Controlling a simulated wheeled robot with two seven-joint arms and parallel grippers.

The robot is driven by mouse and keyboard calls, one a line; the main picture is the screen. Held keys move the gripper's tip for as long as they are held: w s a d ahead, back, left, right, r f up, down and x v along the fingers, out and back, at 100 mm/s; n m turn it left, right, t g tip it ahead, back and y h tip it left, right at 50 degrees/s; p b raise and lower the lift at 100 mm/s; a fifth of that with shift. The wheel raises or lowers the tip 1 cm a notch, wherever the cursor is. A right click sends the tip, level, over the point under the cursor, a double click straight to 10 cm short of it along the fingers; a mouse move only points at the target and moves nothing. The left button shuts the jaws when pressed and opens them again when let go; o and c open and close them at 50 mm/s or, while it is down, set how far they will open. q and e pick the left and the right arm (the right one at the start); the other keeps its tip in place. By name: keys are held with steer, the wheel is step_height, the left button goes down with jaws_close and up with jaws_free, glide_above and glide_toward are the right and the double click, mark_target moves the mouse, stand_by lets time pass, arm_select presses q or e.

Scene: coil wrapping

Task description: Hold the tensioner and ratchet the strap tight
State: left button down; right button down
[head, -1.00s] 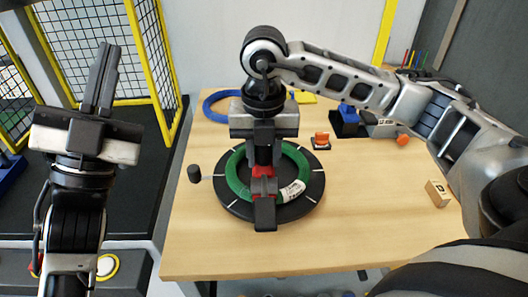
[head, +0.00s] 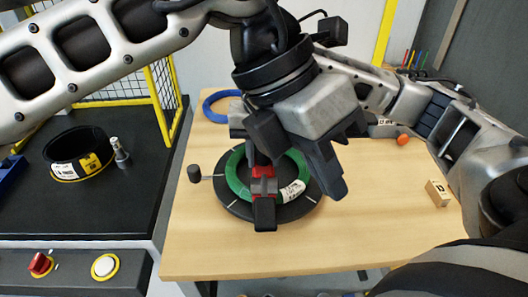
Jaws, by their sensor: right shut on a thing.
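A green coil (head: 232,175) with a white label lies on a round black disc (head: 240,205) on the wooden table. I cannot make out the strap.
A blue ring (head: 214,106) lies at the table's back left. A small wooden block (head: 438,193) and an orange-topped item (head: 402,139) are at the right. A black labelled ring (head: 62,170) and a metal cylinder (head: 119,150) stand on the dark bench. The table's front is clear.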

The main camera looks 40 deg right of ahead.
mark_target(266, 216)
arm_select(q)
steer(key=w+a+t+y, duration=0.3)
steer(key=w+t, duration=0.2)
steer(key=w, duration=0.1)
steer(key=shift+n, duration=0.3)
steer(key=shift+a+f, duration=0.15)
steer(key=shift+f, duration=4.25)
